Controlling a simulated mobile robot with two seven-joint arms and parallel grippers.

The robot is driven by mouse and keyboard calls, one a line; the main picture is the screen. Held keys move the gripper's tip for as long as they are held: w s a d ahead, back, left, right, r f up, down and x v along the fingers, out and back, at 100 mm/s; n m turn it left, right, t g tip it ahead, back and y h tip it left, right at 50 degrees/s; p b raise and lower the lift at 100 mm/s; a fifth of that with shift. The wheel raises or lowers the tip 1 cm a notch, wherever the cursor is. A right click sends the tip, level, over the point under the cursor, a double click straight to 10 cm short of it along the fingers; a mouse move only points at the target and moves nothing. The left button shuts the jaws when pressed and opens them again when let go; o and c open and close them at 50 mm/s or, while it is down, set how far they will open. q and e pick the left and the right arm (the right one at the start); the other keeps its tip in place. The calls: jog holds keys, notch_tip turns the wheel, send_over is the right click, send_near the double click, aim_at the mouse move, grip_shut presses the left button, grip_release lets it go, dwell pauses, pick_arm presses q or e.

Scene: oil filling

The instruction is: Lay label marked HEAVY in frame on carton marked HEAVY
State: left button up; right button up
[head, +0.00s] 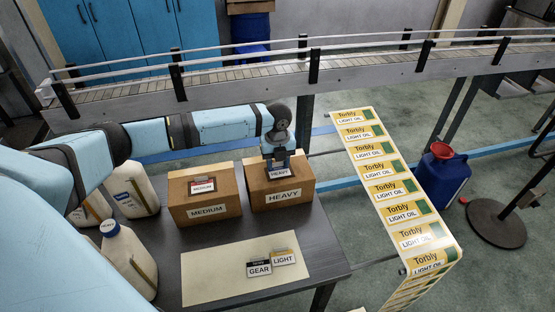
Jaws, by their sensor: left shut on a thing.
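The carton marked HEAVY (299,191) is a brown box on the dark table, with its name on a white front plate. My left gripper (278,161) points down over the top of this carton. It is shut on the label marked HEAVY (279,173), a small white tag with dark letters. The label is at or just above the carton's top; I cannot tell whether it touches. The gripper hides much of the frame there. My right gripper is not in view.
The carton marked MEDIUM (187,213) stands just left, with a MEDIUM label (202,187) on top. GEAR (259,268) and LIGHT (284,257) labels lie on a cream mat (210,277). White jugs (129,255) stand at left. A strip of oil labels (385,188) runs at right, below the conveyor (240,82).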

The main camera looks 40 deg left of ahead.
pick_arm(q)
jog(key=o, duration=1.2)
notch_tip(320, 180, up, 2)
jog(key=shift+r+p, duration=0.2)
jog(key=shift+p, duration=1.05)
notch_tip(320, 180, up, 4)
jog(key=p, duration=0.3)
jog(key=shift+f, duration=0.25)
jog(key=shift+r+p, duration=1.1)
jog(key=shift+p, duration=0.25)
